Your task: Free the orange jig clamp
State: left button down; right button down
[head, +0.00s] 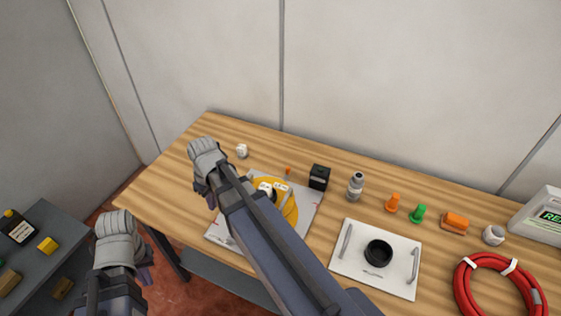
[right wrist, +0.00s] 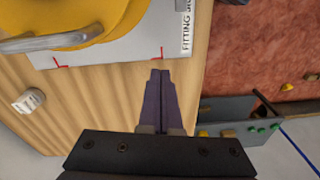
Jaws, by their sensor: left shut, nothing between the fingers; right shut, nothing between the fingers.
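A white fitting board (head: 222,232) lies on the wooden table with a yellow-orange round body (head: 291,211) on it. A small orange tip (head: 288,170) stands at its far edge; I cannot tell whether it is the jig clamp's handle. My right arm hides part of the board. In the right wrist view, the yellow body (right wrist: 120,18) has a grey bar (right wrist: 50,40) across it. My right gripper (head: 211,204) is shut and empty, above the table beside the board; its closed fingers (right wrist: 160,74) show in the wrist view. My left gripper (head: 147,274) is shut and empty, off the table's left front.
A white knob (head: 242,151), black block (head: 320,177), bottle (head: 356,185), orange peg (head: 393,202), green peg (head: 418,213) and orange block (head: 455,222) stand on the table. A handled white plate (head: 347,262) and red hose (head: 465,290) lie right. A grey shelf (head: 62,240) is left.

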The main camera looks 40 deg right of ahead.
jog(key=w+d+r+t+p, duration=0.1)
jog(key=w+d+r, duration=0.1)
jog(key=d, duration=1.3)
jog(key=w+d+r+t+p, duration=0.1)
jog(key=d+r+t, duration=0.1)
jog(key=d, duration=1.3)
jog(key=shift+w+d+p, duration=0.3)
jog(key=shift+w, duration=0.05)
jog(key=shift+f, duration=0.1)
jog(key=b+x, duration=1)
jog(key=shift+a+f, duration=0.15)
jog(key=shift+a, duration=0.1)
jog(key=s, duration=0.2)
jog(key=s+d, duration=0.1)
jog(key=shift+s+r+p, duration=0.3)
jog(key=shift+r, duration=0.1)
jog(key=shift+s, duration=0.1)
